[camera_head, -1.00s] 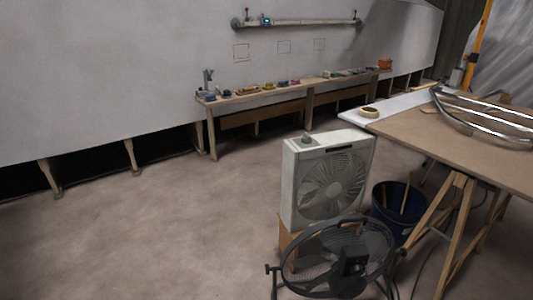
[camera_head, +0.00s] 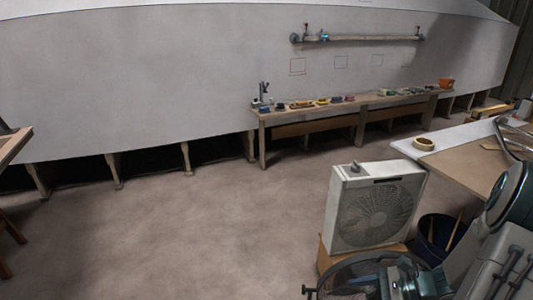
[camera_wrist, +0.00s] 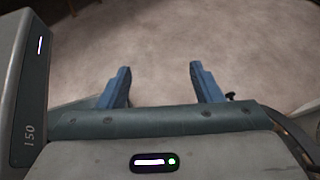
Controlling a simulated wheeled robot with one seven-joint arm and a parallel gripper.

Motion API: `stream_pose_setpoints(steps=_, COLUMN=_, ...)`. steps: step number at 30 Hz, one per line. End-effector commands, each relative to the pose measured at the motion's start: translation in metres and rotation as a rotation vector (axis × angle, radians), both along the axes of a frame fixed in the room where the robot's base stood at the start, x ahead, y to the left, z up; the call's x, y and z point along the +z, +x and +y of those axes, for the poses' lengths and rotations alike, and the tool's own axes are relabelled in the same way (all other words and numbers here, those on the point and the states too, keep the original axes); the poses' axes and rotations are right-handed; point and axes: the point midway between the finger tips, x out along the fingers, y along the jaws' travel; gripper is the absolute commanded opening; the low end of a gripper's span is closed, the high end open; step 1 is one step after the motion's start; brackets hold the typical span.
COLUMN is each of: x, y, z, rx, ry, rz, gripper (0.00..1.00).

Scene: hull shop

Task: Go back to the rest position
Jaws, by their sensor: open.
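My gripper (camera_wrist: 160,68) shows in the wrist view with its two blue fingers spread apart. Nothing is between them, and bare floor lies beyond. In the head view my arm fills the lower right corner, folded near my body. It partly covers the black round floor fan (camera_head: 345,275). The fingertips cannot be made out in the head view.
A white box fan (camera_head: 378,215) stands on a wooden block, beside a dark blue bucket (camera_head: 436,236). A worktable (camera_head: 465,165) with a tape roll (camera_head: 424,144) is at right. A long bench (camera_head: 355,105) lines the hull. Another table edge (camera_head: 14,146) is at left. Middle floor is clear.

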Motion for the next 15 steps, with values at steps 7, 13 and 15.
stream_pose_setpoints(steps=7, x=0.075, y=-0.023, z=0.041, rx=0.398, ry=-0.297, rz=-0.150, gripper=0.59)
stream_pose_setpoints(steps=13, x=0.125, y=-0.043, z=0.062, rx=0.696, ry=-0.520, rz=-0.293, gripper=0.59)
stream_pose_setpoints(steps=15, x=0.143, y=-0.050, z=0.067, rx=0.800, ry=-0.596, rz=-0.350, gripper=0.59)
